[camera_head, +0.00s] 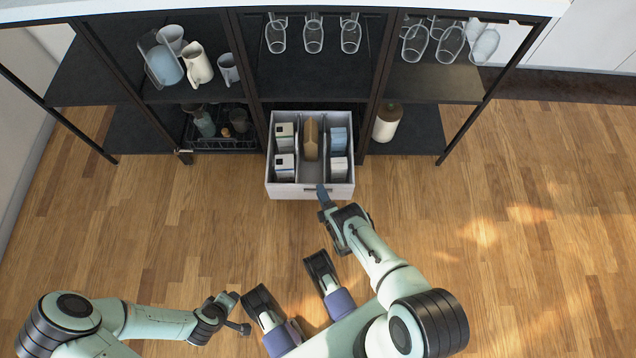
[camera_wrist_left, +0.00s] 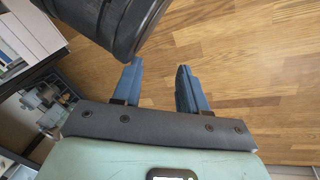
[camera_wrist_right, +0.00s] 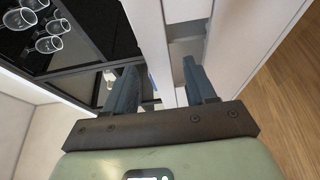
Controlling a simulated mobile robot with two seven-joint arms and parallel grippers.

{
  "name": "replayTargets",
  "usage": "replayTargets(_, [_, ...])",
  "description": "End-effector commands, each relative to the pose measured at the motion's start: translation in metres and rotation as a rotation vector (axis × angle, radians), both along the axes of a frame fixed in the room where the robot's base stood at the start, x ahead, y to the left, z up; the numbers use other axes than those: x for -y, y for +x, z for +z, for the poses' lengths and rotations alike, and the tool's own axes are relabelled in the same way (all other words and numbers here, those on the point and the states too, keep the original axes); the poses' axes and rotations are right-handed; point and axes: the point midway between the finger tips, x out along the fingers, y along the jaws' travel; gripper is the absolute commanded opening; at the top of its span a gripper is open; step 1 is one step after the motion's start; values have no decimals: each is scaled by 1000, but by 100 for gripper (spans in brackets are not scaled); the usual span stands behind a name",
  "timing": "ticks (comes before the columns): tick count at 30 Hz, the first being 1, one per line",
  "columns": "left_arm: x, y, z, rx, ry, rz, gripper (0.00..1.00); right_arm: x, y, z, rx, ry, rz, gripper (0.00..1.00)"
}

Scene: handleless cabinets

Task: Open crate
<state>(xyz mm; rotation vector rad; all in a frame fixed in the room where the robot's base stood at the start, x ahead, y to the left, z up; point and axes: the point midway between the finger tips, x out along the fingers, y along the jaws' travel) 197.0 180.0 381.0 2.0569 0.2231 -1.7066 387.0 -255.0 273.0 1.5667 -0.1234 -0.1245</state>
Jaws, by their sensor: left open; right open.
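The white crate (camera_head: 290,191) sits at floor level in the middle bay of the shelf and sticks out from it toward me. Boxes and packets stand in its compartments. A dark slot shows on its front, by my right gripper (camera_head: 324,198). That gripper is open at the crate's front edge. In the right wrist view, the crate's white wall (camera_wrist_right: 148,40) passes between the open fingers (camera_wrist_right: 160,82); I cannot tell whether they touch it. My left gripper (camera_head: 240,312) is open and empty, low over the floor; its spread fingers also show in the left wrist view (camera_wrist_left: 160,85).
The dark shelf (camera_head: 310,82) holds mugs (camera_head: 198,66), glasses (camera_head: 313,36) and a dish rack on its left side. A cream bottle (camera_head: 386,122) stands right of the crate.

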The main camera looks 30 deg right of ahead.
Motion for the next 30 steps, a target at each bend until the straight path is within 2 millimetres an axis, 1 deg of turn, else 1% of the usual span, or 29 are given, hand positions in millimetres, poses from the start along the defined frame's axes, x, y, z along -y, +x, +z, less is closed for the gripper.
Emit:
replayTargets(1, [1,7,10,25,0,-2,43,-2,-14,2,-4,1,0,55])
replayTargets(3, [3,16,19,55,2,-3,43,-4,-29,2,-3,0,0,55])
replayTargets(4, [4,17,21,59,1,-5,43,-5,-35,2,-4,1,0,55])
replayTargets(9, [9,9,27,39,-11,-15,43,-10,-63,1,-2,0,0,55])
replayTargets(12, [11,4,28,27,-18,-18,43,-11,-72,1,0,0,-1,55])
replayTargets(17, [12,2,29,21,-20,-21,43,-12,-78,0,2,0,0,55])
replayTargets(30, [12,2,28,21,-19,-21,43,-12,-78,0,2,0,-1,55])
